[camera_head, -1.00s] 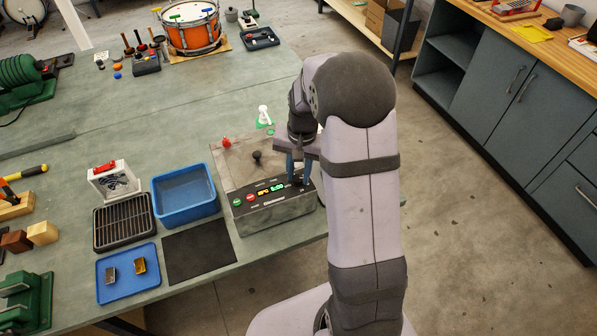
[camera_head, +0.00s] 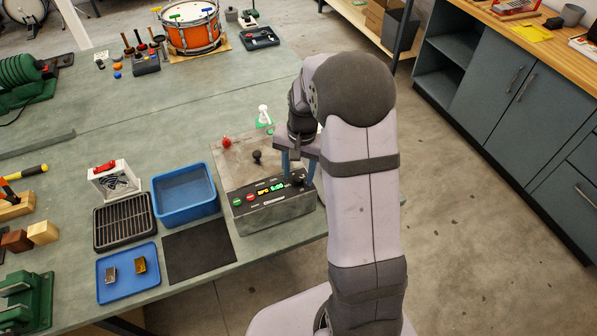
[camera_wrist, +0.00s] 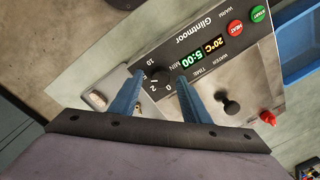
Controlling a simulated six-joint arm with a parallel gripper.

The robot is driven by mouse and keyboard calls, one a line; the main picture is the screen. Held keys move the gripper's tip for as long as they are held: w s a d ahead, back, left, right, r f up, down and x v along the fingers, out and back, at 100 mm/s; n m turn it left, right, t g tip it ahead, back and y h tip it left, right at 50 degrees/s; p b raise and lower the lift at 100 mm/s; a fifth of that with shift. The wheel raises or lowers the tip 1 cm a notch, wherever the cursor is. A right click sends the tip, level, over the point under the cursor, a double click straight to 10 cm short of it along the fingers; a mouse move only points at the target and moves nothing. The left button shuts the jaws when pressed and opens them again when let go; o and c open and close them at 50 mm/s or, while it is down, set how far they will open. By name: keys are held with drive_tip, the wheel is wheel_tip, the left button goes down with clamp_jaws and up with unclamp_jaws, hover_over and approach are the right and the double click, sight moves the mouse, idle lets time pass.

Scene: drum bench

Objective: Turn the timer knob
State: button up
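The timer knob (camera_wrist: 160,77) is black and round, on the dark panel of a grey metal unit (camera_head: 270,212). The scale beside it shows 0, 2 and 10. It also shows in the head view (camera_head: 298,181). My gripper (camera_wrist: 162,76) has its two blue fingers spread on either side of the knob, with gaps between. In the head view my gripper (camera_head: 298,178) reaches down over the panel's right end. The lit display (camera_wrist: 203,51) reads 20°C and 5:00 MIN. The knob's pointer mark is not clear.
A black stick knob (camera_head: 257,156) and a red knob (camera_head: 227,142) stand on the unit's top. Red and green buttons sit at the panel's left. A blue bin (camera_head: 186,210) and black mat (camera_head: 199,250) lie to the left. The bench edge is close at right.

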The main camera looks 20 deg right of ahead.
sight(300, 177)
drive_tip(key=shift+s+d+r+b, duration=0.1)
drive_tip(key=shift+r+b, duration=0.45)
drive_tip(key=shift+r, duration=1.3)
drive_tip(key=shift+s+d+r+b, duration=0.1)
drive_tip(key=shift+r+b, duration=0.45)
drive_tip(key=shift+r, duration=1.3)
